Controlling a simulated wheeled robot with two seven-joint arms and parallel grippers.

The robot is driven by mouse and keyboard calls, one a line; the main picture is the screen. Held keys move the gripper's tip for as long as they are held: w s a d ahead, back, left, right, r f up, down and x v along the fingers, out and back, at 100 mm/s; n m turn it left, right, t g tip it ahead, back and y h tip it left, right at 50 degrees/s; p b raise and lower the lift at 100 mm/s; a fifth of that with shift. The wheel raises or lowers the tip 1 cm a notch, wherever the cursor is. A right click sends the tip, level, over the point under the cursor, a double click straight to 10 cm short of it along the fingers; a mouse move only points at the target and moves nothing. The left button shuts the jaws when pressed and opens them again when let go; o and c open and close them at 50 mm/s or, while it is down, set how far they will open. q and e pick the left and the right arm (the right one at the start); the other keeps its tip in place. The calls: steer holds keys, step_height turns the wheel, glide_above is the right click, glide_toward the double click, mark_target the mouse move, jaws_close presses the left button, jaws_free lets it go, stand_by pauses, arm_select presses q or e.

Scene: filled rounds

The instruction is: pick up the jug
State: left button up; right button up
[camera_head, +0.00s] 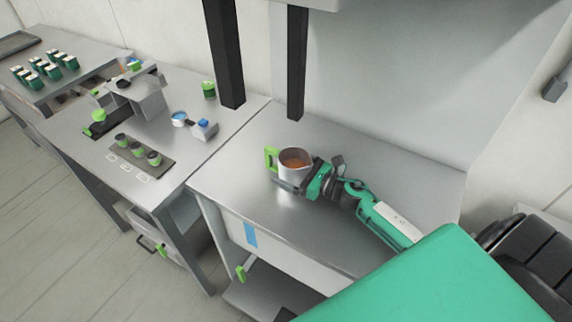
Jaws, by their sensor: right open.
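The jug (296,159) is a metal-grey vessel with a green handle (270,158) on its left side and brown contents showing at its open top. It stands upright on the steel counter. My right gripper (303,181) is low at the jug's front right side, its arm coming in from the lower right. The fingers are small in this view and partly merge with the jug's lower side, so I cannot tell whether they touch it. My left gripper is not in view.
The steel counter (390,178) is clear to the right and behind. Black posts (297,65) rise at its back. On the left table stand a grey machine (147,95), a dark tray with several small cups (128,158), a blue-topped item (204,129) and a green container (208,90).

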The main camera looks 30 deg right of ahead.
steer(key=c, duration=1.3)
steer(key=shift+c, duration=0.3)
steer(key=shift+r, duration=0.15)
